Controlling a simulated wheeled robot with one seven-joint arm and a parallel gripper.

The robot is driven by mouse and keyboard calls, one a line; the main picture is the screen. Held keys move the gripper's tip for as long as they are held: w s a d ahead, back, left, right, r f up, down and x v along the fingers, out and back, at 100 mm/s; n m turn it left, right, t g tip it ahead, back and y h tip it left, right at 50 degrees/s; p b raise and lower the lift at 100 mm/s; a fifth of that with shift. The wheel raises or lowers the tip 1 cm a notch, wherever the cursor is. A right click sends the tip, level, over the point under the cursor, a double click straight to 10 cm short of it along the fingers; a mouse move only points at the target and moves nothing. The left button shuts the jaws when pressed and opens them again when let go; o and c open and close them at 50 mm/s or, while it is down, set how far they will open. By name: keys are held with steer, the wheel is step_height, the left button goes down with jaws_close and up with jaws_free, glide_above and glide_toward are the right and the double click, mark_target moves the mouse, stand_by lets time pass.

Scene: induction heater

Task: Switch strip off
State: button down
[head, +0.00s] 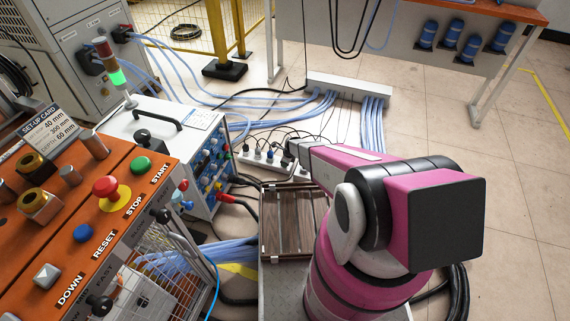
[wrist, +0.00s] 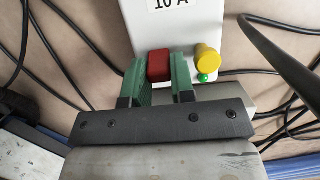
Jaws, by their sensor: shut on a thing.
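The white power strip (head: 258,167) lies on the floor in the head view, with several dark plugs in it. Its end (wrist: 190,25) shows in the wrist view, with a "10 A" label, a red switch (wrist: 159,65), a yellow button (wrist: 207,59) and a small green light (wrist: 203,78) that looks lit. My gripper (wrist: 157,70) has its green fingers on either side of the red switch, shut on it. In the head view my arm reaches to the strip's right end, and my fingertips and the switch cannot be made out.
Several black cables (wrist: 60,55) lie around the strip. A white box (head: 345,88) with blue hoses stands beyond it. The blue-and-white instrument unit (head: 208,160) and orange control panel (head: 120,190) are at left. A slatted brown case (head: 290,225) lies nearer me. The floor at right is clear.

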steer(key=c, duration=1.2)
jaws_free()
steer(key=shift+c, duration=0.2)
steer(key=shift+r, duration=0.15)
steer(key=w+v, duration=0.1)
steer(key=v, duration=0.9)
steer(key=shift+s+r, duration=0.3)
steer(key=shift+s, duration=0.2)
steer(key=shift+d, duration=0.1)
steer(key=s+d+r+n+h, duration=0.1)
steer(key=s+d+r+n, duration=0.2)
steer(key=s+r+n, duration=0.4)
steer(key=s+d+r+n, duration=0.4)
steer(key=s+r+n, duration=0.4)
steer(key=r, duration=1.1)
steer(key=s+d+r+n+g+h, duration=0.1)
steer(key=s+d+r+n, duration=0.2)
steer(key=s+r+n, duration=0.4)
steer(key=s+r, duration=0.3)
steer(key=r, duration=0.3)
steer(key=shift+s+d+h, duration=0.2)
steer(key=shift+d+h, duration=0.1)
